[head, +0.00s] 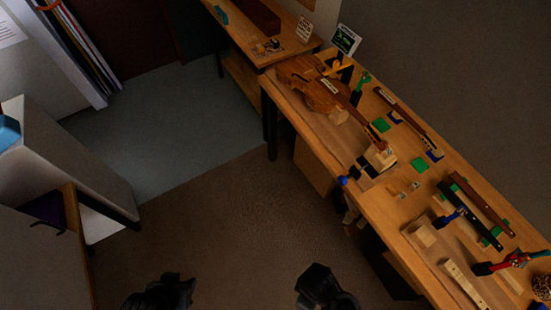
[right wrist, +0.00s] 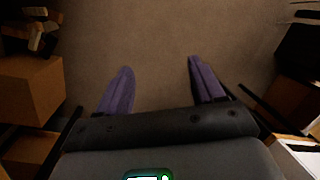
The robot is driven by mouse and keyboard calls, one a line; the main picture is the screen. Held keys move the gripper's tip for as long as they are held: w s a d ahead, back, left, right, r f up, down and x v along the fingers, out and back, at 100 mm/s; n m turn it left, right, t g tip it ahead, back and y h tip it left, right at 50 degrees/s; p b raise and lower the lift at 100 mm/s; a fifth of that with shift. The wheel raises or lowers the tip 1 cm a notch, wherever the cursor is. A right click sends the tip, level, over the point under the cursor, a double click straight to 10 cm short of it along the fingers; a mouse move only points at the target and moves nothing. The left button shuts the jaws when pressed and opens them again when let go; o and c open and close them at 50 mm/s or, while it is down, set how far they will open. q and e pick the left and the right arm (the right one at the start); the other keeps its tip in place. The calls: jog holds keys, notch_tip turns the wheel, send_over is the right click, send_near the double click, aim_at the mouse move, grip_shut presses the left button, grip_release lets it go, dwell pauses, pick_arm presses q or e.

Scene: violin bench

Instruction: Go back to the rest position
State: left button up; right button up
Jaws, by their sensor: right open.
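My right gripper (right wrist: 158,64) is open in the right wrist view. Its two purple fingers are wide apart with nothing between them, and bare brown floor shows beyond. In the head view a dark part of my right arm (head: 325,288) shows at the bottom edge, left of the workbench (head: 302,110) and apart from it. A dark part of my left arm (head: 160,292) shows at the bottom left, over the floor. The left fingers cannot be made out there.
The workbench runs down the right side, with a violin (head: 318,84), a bow (head: 405,115), green pads (head: 419,165) and several tools. A grey cabinet (head: 65,150) stands at the left. The floor (head: 225,225) between them is clear.

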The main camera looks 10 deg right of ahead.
jog(key=w+d+r+m+t, duration=0.3)
jog(key=w+d+r+m, duration=0.1)
jog(key=d+r, duration=0.25)
jog(key=w+d+r+m+t, duration=0.3)
jog(key=w+d+r+m, duration=0.15)
jog(key=r, duration=0.35)
notch_tip(320, 180, up, 12)
jog(key=p, duration=1.2)
jog(key=shift+r, duration=0.2)
jog(key=shift+s+a, duration=0.1)
